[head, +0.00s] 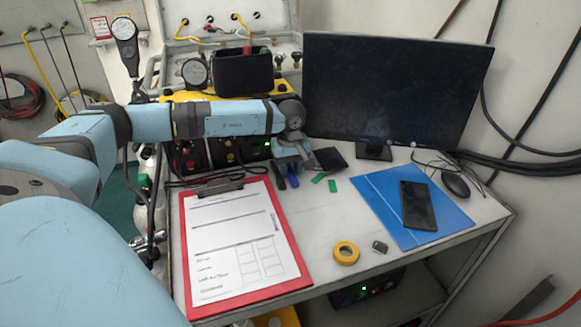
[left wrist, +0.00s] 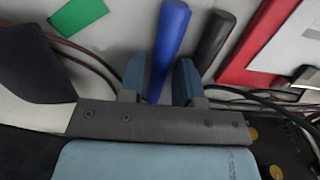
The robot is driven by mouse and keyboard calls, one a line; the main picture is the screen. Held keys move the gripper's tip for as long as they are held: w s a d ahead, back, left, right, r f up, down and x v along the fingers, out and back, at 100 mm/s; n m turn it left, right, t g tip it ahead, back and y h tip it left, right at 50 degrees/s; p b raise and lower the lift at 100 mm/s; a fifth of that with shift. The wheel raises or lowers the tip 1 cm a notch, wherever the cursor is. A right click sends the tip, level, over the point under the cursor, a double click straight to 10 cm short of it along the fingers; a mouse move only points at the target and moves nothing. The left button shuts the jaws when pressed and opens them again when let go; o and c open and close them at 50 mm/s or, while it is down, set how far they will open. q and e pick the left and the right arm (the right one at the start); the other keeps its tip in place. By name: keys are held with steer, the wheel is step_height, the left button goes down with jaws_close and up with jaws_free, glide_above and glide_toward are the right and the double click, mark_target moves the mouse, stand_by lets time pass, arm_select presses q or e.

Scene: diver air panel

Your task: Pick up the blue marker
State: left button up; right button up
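The blue marker (head: 293,180) lies on the white table just right of the red clipboard's clip. In the left wrist view the blue marker (left wrist: 170,40) runs between the two blue fingers of my left gripper (left wrist: 160,82). The fingers stand apart on either side of it, with a small gap showing at the right finger. In the head view my left gripper (head: 290,163) points down at the marker's far end and hides it. A black marker (head: 280,182) lies close beside the blue one; it also shows in the left wrist view (left wrist: 213,40). My right gripper is out of view.
A red clipboard (head: 300,276) with a form lies to the left. Green pieces (head: 332,186), a dark flat item (head: 330,160), and the monitor (head: 395,90) are near. Yellow tape (head: 346,252), a blue folder (head: 380,190) and a phone (head: 418,205) lie right.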

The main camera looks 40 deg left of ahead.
mark_target(291, 170)
arm_select(q)
steer(key=shift+f, duration=0.15)
stand_by(0.3)
steer(key=shift+c, duration=0.4)
steer(key=c, duration=0.4)
step_height(291, 170, up, 20)
steer(key=shift+r+p, duration=0.15)
steer(key=shift+p, duration=0.6)
